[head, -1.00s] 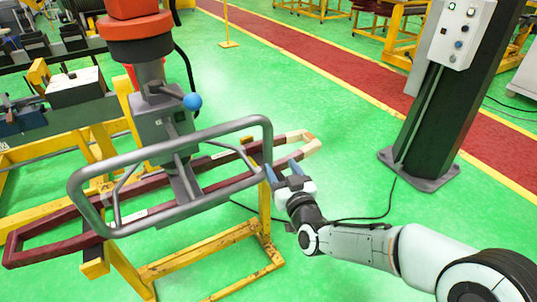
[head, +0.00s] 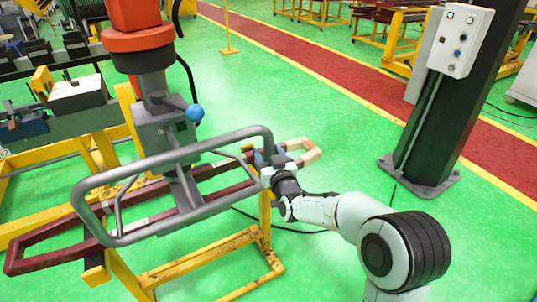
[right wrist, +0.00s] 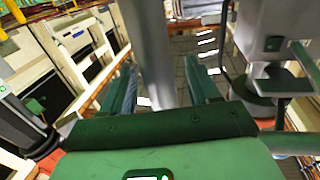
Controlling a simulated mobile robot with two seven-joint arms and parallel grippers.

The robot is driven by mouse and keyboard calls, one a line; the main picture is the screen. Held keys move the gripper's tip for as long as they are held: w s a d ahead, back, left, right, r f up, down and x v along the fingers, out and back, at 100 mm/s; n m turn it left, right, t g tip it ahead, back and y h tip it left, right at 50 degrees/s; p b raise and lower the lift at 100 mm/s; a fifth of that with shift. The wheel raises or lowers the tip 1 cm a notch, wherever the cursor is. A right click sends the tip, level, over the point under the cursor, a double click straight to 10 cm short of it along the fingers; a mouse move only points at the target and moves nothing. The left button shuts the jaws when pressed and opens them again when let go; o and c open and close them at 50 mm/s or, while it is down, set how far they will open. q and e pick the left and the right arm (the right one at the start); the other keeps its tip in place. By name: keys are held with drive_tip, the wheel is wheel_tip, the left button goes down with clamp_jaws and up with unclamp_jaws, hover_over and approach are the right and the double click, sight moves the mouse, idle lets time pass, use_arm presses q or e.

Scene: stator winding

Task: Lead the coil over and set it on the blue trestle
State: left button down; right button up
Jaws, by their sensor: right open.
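The coil (head: 48,240) is a long dark red loop with a cream right end. It lies along a yellow trestle (head: 205,247), below the grey lifting head (head: 163,128) with its tubular handle frame (head: 160,157). Whether the head grips the coil is hidden. My right gripper (head: 268,158) is at the handle frame's right end. In the right wrist view, its open fingers (right wrist: 160,82) stand on either side of the grey handle tube (right wrist: 148,45). No blue trestle is seen. My left gripper is out of view.
A dark column with a white control box (head: 460,40) stands at the right. A workbench with machine parts (head: 80,92) is at the left. Green floor is clear between the trestle and the column, with a cable across it. A red walkway (head: 330,70) runs behind.

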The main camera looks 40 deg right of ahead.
clamp_jaws()
idle(1.2)
idle(0.3)
idle(1.7)
